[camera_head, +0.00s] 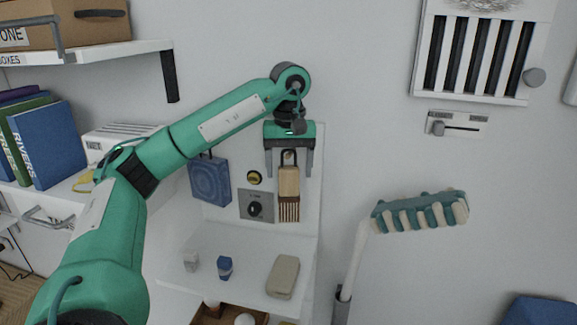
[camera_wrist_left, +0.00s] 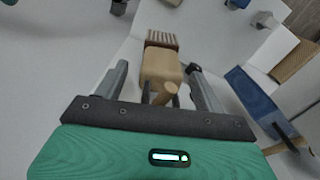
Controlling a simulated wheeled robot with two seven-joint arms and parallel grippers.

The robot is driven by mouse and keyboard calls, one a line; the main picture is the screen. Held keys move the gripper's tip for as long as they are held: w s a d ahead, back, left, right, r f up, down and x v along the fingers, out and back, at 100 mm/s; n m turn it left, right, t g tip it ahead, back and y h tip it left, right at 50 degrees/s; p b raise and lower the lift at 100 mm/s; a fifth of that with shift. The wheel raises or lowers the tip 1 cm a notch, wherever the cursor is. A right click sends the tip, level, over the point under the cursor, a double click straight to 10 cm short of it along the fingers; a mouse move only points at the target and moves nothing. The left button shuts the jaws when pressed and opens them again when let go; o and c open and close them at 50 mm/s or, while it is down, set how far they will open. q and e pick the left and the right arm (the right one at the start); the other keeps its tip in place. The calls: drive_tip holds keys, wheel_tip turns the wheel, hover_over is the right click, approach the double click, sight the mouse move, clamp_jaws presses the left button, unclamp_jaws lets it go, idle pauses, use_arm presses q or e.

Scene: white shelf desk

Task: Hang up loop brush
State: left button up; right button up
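The loop brush (camera_head: 289,184) has a pale wooden body, brown bristles pointing down and a dark loop on top. It hangs upright against the white back panel, and the loop appears to be around a short wooden peg (camera_head: 289,157). In the left wrist view the brush (camera_wrist_left: 160,66) and peg (camera_wrist_left: 166,92) show between the fingers. My left gripper (camera_head: 289,172) points down in front of the panel, with one finger on each side of the brush top. It is open, with gaps visible on both sides of the brush. My right gripper is not in view.
A blue board (camera_head: 210,182) hangs left of the brush, beside a dial plate (camera_head: 256,206). Below, the white shelf (camera_head: 235,262) holds a blue-capped jar (camera_head: 225,268) and a beige case (camera_head: 283,277). A teal-and-white brush head (camera_head: 420,212) stands at the right.

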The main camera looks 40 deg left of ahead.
sight(289, 150)
use_arm(q)
drive_tip(key=shift+r, duration=1.9)
drive_tip(key=shift+w+a+r, duration=0.2)
drive_tip(key=shift+w+r, duration=0.2)
drive_tip(key=shift+r, duration=0.4)
drive_tip(key=shift+s+d+r, duration=0.1)
drive_tip(key=shift+s+r, duration=0.1)
drive_tip(key=shift+r, duration=0.55)
drive_tip(key=shift+s+d+r, duration=0.1)
drive_tip(key=shift+s+r, duration=0.1)
drive_tip(key=shift+r, duration=0.55)
wheel_tip(289, 150, up, 2)
drive_tip(key=shift+w+r, duration=0.1)
drive_tip(key=shift+r, duration=1.55)
